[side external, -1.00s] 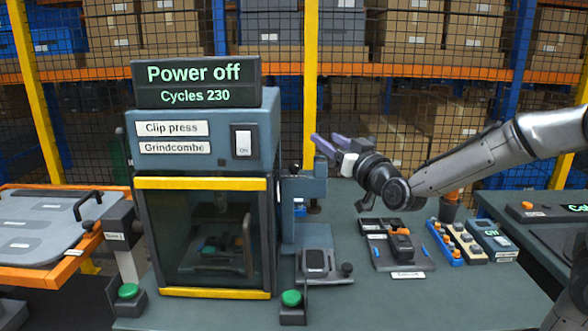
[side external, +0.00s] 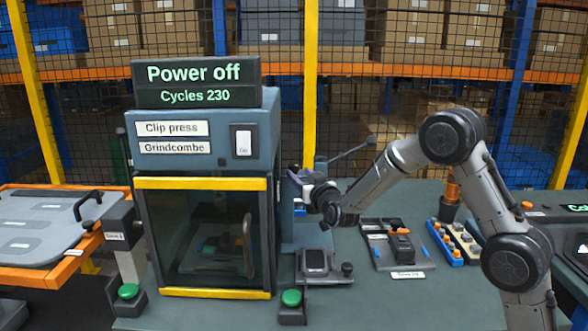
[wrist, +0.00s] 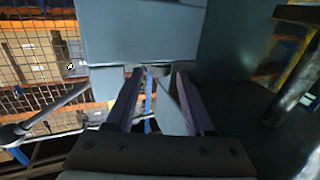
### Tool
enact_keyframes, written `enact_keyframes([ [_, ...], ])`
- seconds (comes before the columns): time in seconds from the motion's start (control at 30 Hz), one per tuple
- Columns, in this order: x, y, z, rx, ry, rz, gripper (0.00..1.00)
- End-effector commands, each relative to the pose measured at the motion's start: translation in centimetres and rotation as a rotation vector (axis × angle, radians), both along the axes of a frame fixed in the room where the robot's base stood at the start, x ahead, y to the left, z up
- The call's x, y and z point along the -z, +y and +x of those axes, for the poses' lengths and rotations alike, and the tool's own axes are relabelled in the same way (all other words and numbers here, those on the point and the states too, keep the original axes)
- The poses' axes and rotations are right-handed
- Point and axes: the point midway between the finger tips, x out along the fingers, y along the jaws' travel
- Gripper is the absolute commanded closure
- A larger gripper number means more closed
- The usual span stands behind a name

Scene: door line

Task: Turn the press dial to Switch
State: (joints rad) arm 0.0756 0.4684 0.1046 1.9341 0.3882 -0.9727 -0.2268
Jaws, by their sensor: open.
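The clip press (side external: 200,230) stands at centre left in the side view, its screen (side external: 195,83) reading "Power off" and "Cycles 230". A white rocker switch (side external: 243,141) is on its front. I cannot make out a dial for certain; it may be hidden. My gripper (side external: 303,180) is at the press's right side, by a blue-grey block (side external: 300,232) there. In the wrist view my gripper (wrist: 156,78) is open, its two purple-grey fingers apart. A small dark round part (wrist: 157,70) shows near the fingertips under a blue-grey housing (wrist: 140,35); I cannot tell whether they touch it.
Green buttons (side external: 291,298) stand at the bench front. A small fixture (side external: 318,263) sits beside the press, with a parts tray (side external: 395,245) and orange-topped blocks (side external: 445,242) to the right. An orange-edged table (side external: 40,225) is at left. Mesh fencing stands behind.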

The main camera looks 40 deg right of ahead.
Motion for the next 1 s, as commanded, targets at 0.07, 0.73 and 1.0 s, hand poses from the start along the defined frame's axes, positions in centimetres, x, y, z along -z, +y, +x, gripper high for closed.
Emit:
enact_keyframes([
  [0.07,0.1,-0.6,1.4,0.0,0.0,0.0,0.46],
  [0.73,0.0,-2.1,5.0,-0.001,0.0,0.0,0.46],
  [1.0,0.0,-2.1,5.0,-0.001,0.0,0.0,0.95],
])
